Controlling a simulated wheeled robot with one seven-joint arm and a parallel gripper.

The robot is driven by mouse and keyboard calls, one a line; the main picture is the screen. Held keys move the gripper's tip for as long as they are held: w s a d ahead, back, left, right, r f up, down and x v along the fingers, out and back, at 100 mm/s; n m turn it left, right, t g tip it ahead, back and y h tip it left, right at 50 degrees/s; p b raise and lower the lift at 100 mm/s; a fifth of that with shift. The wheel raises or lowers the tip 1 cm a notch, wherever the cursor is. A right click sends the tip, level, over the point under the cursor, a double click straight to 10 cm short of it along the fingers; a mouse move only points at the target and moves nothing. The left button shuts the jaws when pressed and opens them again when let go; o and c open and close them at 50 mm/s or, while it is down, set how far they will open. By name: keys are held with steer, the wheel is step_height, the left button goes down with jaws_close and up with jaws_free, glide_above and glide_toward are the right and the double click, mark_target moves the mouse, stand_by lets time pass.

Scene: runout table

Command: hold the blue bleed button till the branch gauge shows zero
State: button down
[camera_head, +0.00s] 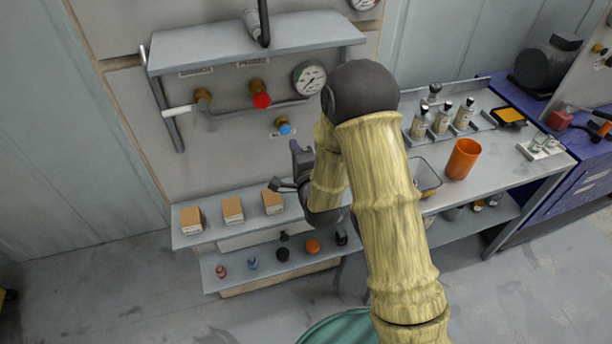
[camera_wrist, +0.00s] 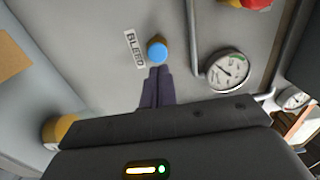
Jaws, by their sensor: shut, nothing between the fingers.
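The blue bleed button (camera_head: 285,128) sits on the grey panel, below the red knob and the near gauge. In the wrist view the blue button (camera_wrist: 157,50) stands beside a label reading BLEED. My gripper (camera_head: 295,146) is shut and empty, just below the button in the head view. Its fingertips (camera_wrist: 158,70) end close to the button's edge in the wrist view; I see no clear contact. The near round gauge (camera_head: 309,78) also shows in the wrist view (camera_wrist: 228,71). Its needle is visible, but the reading is too small to tell.
A red knob (camera_head: 260,95) on a pipe is up and left of the button. A second gauge (camera_head: 364,3) is partly cut off at the top. Small boxes (camera_head: 233,210) stand on the ledge below. An orange cup (camera_head: 463,159) stands on the bench at right.

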steer(key=p+v, duration=0.6)
steer(key=v, duration=0.1)
steer(key=shift+s, duration=0.3)
stand_by(0.3)
steer(key=shift+d+f, duration=0.1)
steer(key=shift+f, duration=0.05)
steer(key=shift+w, duration=0.1)
stand_by(0.4)
